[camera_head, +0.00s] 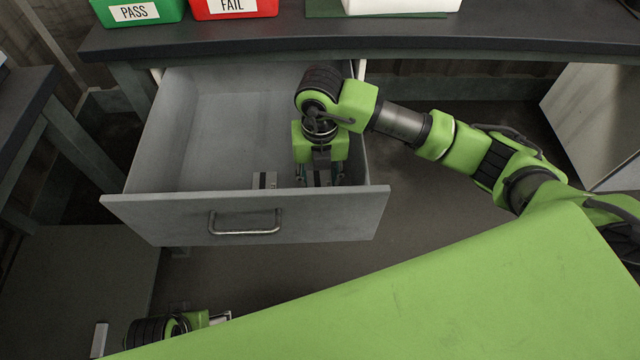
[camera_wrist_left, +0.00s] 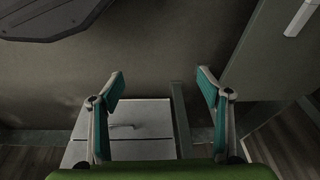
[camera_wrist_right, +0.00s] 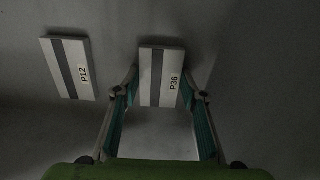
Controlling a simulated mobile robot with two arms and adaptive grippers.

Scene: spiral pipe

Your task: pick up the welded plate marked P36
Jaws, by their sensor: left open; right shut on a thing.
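The welded plate marked P36 (camera_wrist_right: 150,78) is a light grey plate with a darker band along it and a small label. In the right wrist view it lies between the fingers of my right gripper (camera_wrist_right: 160,90), which is shut on it. In the head view my right gripper (camera_head: 319,178) points down inside the open drawer, near its front right corner. A similar plate marked P12 (camera_wrist_right: 67,68) lies to its left, apart from the gripper; it also shows in the head view (camera_head: 264,181). My left gripper (camera_wrist_left: 161,88) is open and empty, outside the drawer.
The grey drawer (camera_head: 150,212) is pulled out below the bench (camera_head: 290,38), its walls close around my right gripper. The drawer's left and back floor is clear. On the bench stand a green PASS bin (camera_head: 160,14), a red FAIL bin (camera_head: 205,10) and a white object (camera_head: 400,5).

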